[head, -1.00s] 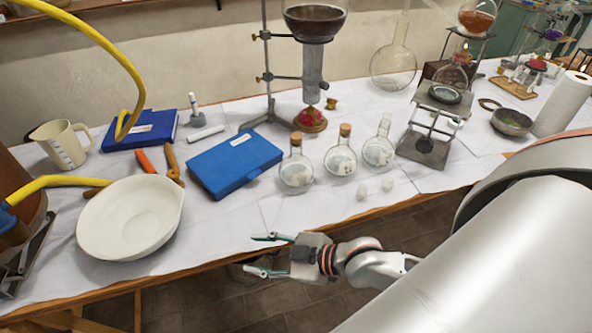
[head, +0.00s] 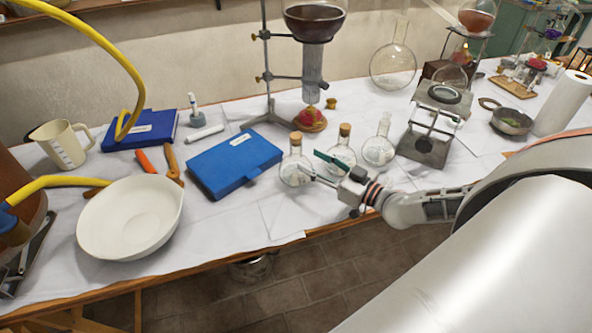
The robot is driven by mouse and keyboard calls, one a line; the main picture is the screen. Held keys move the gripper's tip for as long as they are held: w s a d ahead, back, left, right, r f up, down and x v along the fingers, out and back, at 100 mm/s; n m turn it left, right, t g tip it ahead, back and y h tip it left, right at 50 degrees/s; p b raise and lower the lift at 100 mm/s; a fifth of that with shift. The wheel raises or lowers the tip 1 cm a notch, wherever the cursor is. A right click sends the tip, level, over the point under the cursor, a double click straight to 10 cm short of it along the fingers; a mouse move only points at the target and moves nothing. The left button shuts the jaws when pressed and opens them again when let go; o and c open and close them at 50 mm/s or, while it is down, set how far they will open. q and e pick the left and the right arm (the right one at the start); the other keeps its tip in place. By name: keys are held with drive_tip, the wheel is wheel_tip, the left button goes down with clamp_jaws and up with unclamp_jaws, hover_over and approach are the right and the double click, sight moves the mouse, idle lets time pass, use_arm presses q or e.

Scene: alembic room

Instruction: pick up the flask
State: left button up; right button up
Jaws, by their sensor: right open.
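Three small round-bottomed glass flasks stand in a row on the white-covered table. The left flask (head: 291,174) and the middle flask (head: 344,153) have corks; the right flask (head: 379,152) shows no cork. A larger clear flask (head: 393,68) stands at the back. My right gripper (head: 312,164) is open, its fingers pointing left. In the picture its fingertips overlap the left and middle flasks; I cannot tell whether they touch. The gripper hides part of the middle flask. My left gripper is not in view.
A blue case (head: 234,163) lies left of the flasks, and a white bowl (head: 130,216) farther left. A metal stand (head: 267,60) rises behind them. A burner stand (head: 428,140) is right of the flasks. The table's front strip (head: 230,235) is clear.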

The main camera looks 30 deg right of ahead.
sight(301, 154)
drive_tip(key=shift+a+r+x, duration=0.1)
drive_tip(key=shift+r+x, duration=0.1)
drive_tip(key=shift+x, duration=1.4)
drive_tip(key=shift+a+r+x, duration=0.15)
drive_tip(key=shift+x, duration=1.4)
clamp_jaws()
